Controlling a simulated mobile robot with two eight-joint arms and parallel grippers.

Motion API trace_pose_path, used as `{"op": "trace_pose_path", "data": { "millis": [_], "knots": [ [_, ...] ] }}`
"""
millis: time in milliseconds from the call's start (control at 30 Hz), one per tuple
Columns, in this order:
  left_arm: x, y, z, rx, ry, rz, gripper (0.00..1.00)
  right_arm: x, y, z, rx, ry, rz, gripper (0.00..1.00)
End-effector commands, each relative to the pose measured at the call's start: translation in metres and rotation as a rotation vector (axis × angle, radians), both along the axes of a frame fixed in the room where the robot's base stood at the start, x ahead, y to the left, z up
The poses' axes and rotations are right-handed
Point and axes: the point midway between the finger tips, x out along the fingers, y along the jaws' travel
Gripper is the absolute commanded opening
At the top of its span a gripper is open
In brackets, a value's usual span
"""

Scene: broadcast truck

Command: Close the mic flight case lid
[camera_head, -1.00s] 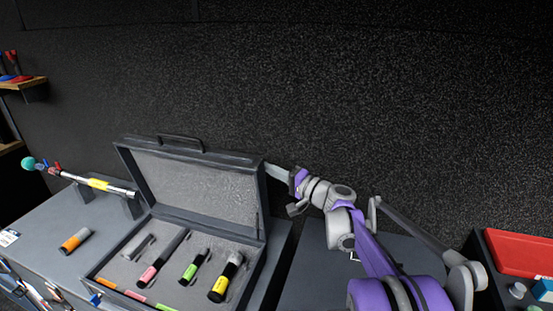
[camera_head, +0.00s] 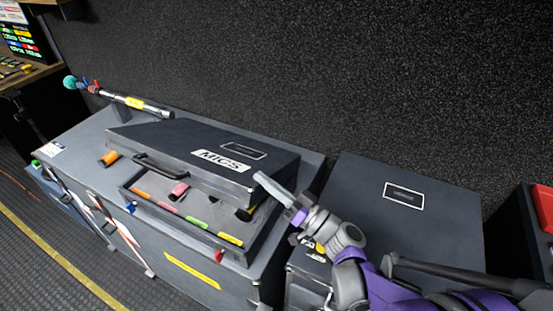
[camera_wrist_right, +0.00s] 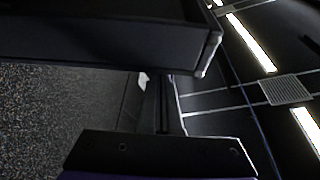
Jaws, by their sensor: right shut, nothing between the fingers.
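The mic flight case (camera_head: 238,250) sits on a larger grey case in the head view. Its dark lid (camera_head: 200,150), labelled MICS, is tilted low over the tray, with a gap still open along the front. Colour-banded mics (camera_head: 196,223) show in that gap; the rest are hidden under the lid. My right gripper (camera_head: 262,180) is shut and empty, its fingers at the lid's right edge, seemingly touching it. In the right wrist view a dark panel (camera_wrist_right: 100,40), probably the lid, crosses the top. My left gripper is not in view.
Another dark case (camera_head: 400,220) stands to the right, and a red item (camera_head: 543,208) at the far right. Black wall behind.

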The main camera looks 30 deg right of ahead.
Motion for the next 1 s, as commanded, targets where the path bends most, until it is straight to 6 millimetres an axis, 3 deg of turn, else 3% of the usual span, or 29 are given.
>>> {"op": "trace_pose_path", "data": {
  "millis": [33, 100, 400, 633, 1000],
  "knots": [
    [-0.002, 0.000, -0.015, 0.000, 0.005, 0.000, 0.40, -0.004, 0.007, -0.018, -0.033, -0.017, 0.003, 0.00],
    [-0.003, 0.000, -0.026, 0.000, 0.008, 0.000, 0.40, -0.008, 0.015, -0.031, -0.063, -0.036, 0.002, 0.00],
    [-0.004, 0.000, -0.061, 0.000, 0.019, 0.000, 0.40, -0.020, 0.035, -0.073, -0.059, -0.033, 0.000, 0.00],
    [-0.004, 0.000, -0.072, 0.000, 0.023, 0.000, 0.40, -0.023, 0.040, -0.087, -0.058, -0.034, -0.001, 0.00],
    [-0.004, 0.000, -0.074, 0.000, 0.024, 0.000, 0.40, -0.024, 0.041, -0.089, -0.058, -0.034, -0.001, 0.00]
  ]
}}
